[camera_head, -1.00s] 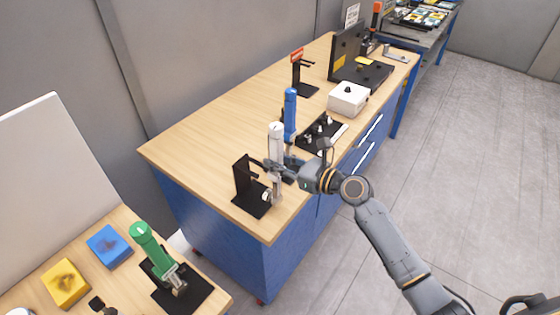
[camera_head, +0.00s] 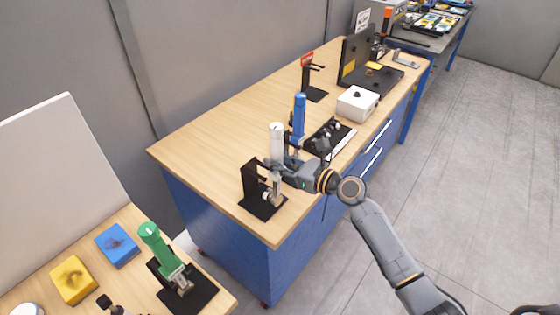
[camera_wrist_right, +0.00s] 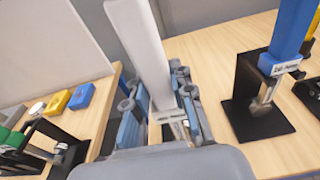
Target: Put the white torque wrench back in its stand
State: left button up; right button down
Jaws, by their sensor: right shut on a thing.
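The white torque wrench (camera_head: 276,142) is upright in my right gripper (camera_head: 282,170), which is shut on it. The wrist view shows the white handle (camera_wrist_right: 140,45) rising between the fingers (camera_wrist_right: 160,112). The black stand (camera_head: 250,178), with a post and a flat base, is at the near corner of the wooden bench. The wrench is close beside the post on its right, over the base. I cannot tell whether it touches the stand's holder or base. The stand is not clearly visible in the wrist view. My left gripper is not in view.
A blue wrench (camera_head: 299,115) in its own stand is just behind; its stand (camera_wrist_right: 245,100) is right in the wrist view. A green wrench (camera_head: 160,248) stands on the near-left table. A white box (camera_head: 357,103) is farther back. The bench's left side is clear.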

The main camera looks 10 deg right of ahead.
jog(key=shift+w+a+r, duration=0.25)
jog(key=shift+w+a, duration=0.7)
jog(key=shift+w, duration=0.3)
jog(key=shift+w+a, duration=0.2)
jog(key=shift+w, duration=0.1)
jog(key=shift+w+a+p, duration=0.3)
jog(key=shift+w+a, duration=0.05)
jog(key=shift+w, duration=0.05)
dwell(0.5)
jog(key=shift+f+b, duration=0.55)
jog(key=shift+f, duration=0.3)
dwell(1.3)
jog(key=c, duration=1.1)
grip_release()
jog(key=shift+s+f, duration=0.1)
